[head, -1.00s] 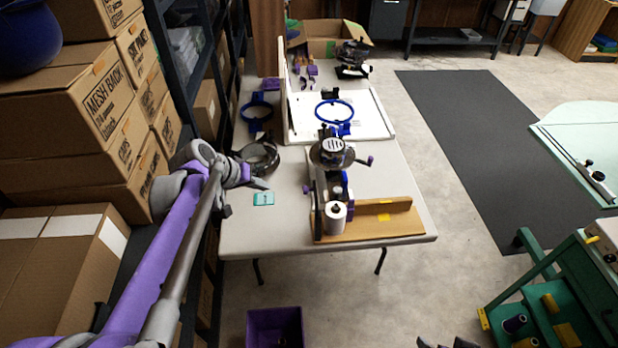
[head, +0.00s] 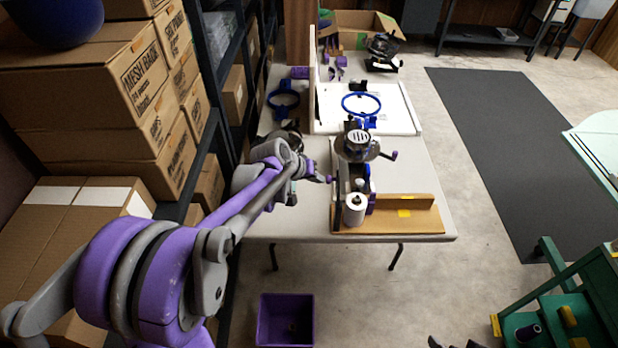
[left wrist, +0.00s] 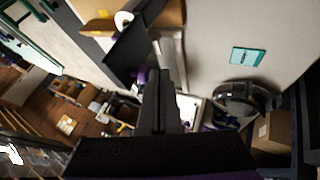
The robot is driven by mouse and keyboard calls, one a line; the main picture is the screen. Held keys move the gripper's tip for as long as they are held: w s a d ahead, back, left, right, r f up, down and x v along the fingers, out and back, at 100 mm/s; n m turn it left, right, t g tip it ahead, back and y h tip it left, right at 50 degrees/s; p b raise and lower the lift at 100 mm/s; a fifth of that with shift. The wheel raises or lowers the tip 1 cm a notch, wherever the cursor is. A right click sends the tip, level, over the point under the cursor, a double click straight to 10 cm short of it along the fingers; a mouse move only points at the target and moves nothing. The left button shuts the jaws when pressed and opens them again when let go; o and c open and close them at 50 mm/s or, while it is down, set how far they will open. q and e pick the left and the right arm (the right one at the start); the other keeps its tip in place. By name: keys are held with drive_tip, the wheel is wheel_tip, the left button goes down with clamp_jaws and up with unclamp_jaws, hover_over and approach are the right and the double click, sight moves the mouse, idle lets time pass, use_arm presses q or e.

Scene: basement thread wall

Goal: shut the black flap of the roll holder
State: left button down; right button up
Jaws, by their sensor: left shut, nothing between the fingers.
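The roll holder has a wooden base (head: 415,217) on the front of the table and carries a white roll (head: 355,208). The wooden base (left wrist: 170,14) and white roll (left wrist: 124,19) also show at the top of the left wrist view. My left gripper (head: 325,179) is shut and empty, just left of the holder. In the left wrist view its closed fingers (left wrist: 161,80) point toward the holder, close to the panel; contact cannot be told.
A machine with a round head (head: 357,143) stands directly behind the roll. A teal card (left wrist: 248,56) and a dark round device (left wrist: 243,100) lie on the table. Shelving and cartons (head: 95,85) crowd the left. A purple bin (head: 285,318) stands on the floor in front.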

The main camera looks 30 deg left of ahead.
idle(0.4)
use_arm(q)
drive_tip(key=shift+w+d+r, duration=0.1)
drive_tip(key=shift+d+r, duration=0.1)
drive_tip(key=shift+d, duration=0.05)
drive_tip(key=shift+y, duration=0.3)
drive_tip(key=shift+w+d+r+m+g+y+p, duration=0.35)
drive_tip(key=shift+d+r+g+y, duration=0.15)
drive_tip(key=shift+d+y, duration=0.25)
drive_tip(key=d+y, duration=0.1)
drive_tip(key=w+d+g+y, duration=0.1)
drive_tip(key=d+m+g+y, duration=0.1)
drive_tip(key=shift+w+d+r+y, duration=0.35)
drive_tip(key=shift+w, duration=0.05)
drive_tip(key=shift+w+d+f+m+g+y+b, duration=0.25)
drive_tip(key=shift+w+d+f+g+y+b, duration=0.3)
drive_tip(key=shift+d+y, duration=0.6)
drive_tip(key=shift+w+d+f+m+g+y+b, duration=0.3)
drive_tip(key=shift+w+d+f+y, duration=0.45)
drive_tip(key=shift+d, duration=0.6)
drive_tip(key=shift+w+d+f+m+g+y+b, duration=0.2)
drive_tip(key=shift+w+d+f+g+y+b, duration=0.45)
drive_tip(key=shift+d+y, duration=0.55)
drive_tip(key=shift+s+d+f, duration=0.15)
drive_tip(key=shift+d+f, duration=0.05)
drive_tip(key=shift+f, duration=0.15)
